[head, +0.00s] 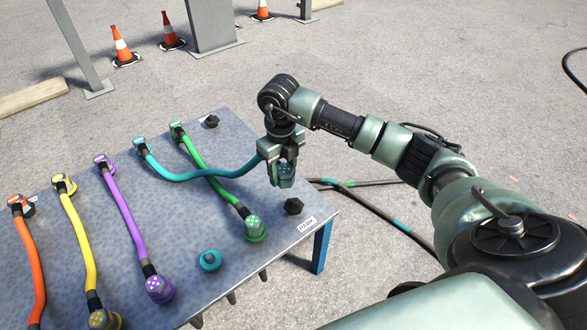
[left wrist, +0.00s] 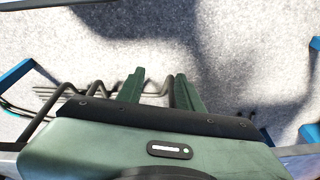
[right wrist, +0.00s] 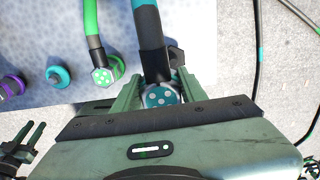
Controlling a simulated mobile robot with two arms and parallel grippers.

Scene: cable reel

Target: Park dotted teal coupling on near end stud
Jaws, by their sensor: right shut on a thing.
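My right gripper (head: 284,168) is shut on the dotted teal coupling (head: 286,182) and holds it above the table's right end. The right wrist view shows the coupling's dotted face (right wrist: 160,96) between the fingers, with the teal hose (head: 200,176) running back from it. A black hex stud (head: 293,206) stands near the table's front right corner, below and slightly right of the coupling. It shows partly hidden behind a finger in the right wrist view (right wrist: 176,56). Another black stud (head: 211,121) is at the far edge. My left gripper (left wrist: 160,85) is open and empty.
A bare teal fitting (head: 209,260) is at the front edge. Purple (head: 120,210), yellow (head: 80,235) and orange (head: 30,255) hoses lie left.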

